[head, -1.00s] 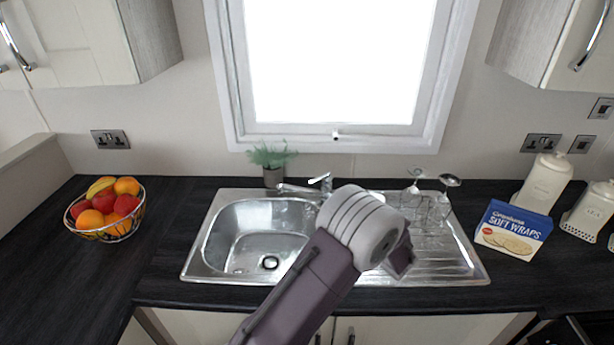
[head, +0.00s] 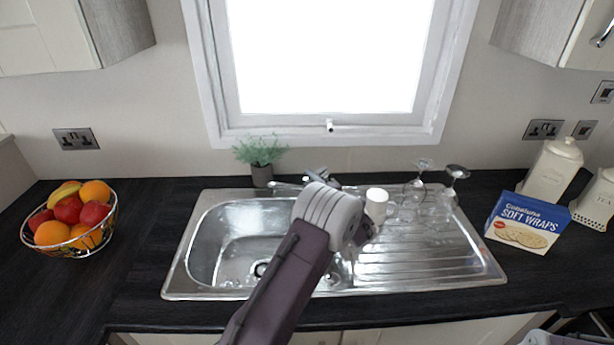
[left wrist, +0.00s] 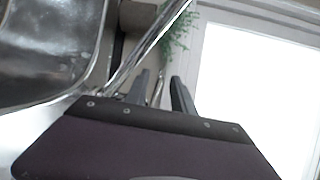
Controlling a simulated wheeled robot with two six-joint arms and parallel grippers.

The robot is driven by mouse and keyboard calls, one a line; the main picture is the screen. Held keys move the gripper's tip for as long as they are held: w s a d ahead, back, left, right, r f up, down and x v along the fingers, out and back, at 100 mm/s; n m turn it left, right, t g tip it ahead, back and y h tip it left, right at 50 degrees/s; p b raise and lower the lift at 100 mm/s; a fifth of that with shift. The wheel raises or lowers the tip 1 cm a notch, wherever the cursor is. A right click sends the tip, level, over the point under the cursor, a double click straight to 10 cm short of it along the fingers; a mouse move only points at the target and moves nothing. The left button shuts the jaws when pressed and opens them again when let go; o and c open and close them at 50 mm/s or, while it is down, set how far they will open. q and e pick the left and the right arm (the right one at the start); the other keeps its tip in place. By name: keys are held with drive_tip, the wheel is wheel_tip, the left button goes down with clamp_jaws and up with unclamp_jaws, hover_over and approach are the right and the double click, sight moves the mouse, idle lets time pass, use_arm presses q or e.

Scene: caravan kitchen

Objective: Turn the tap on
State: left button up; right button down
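The chrome tap stands at the back of the sink, below the window. In the head view its lever (head: 318,174) shows just above my left wrist, and part of its spout (head: 285,185) shows to the left; its base is hidden behind my arm. In the left wrist view the long chrome spout (left wrist: 150,45) runs diagonally just beyond my left gripper (left wrist: 162,84). The two dark fingers are apart, with a thin chrome piece seen between them; I cannot tell whether they touch it. My right gripper is not in view.
The steel sink (head: 185,262) has its basin left and drainboard right, with upturned glasses (head: 417,185). A potted plant (head: 262,172) stands left of the tap. A fruit basket (head: 70,222) is far left; a wraps box (head: 527,222) and canister (head: 553,168) are right.

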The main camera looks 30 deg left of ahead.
use_arm(q)
drive_tip(key=shift+x, duration=1.25)
clamp_jaws()
idle(0.4)
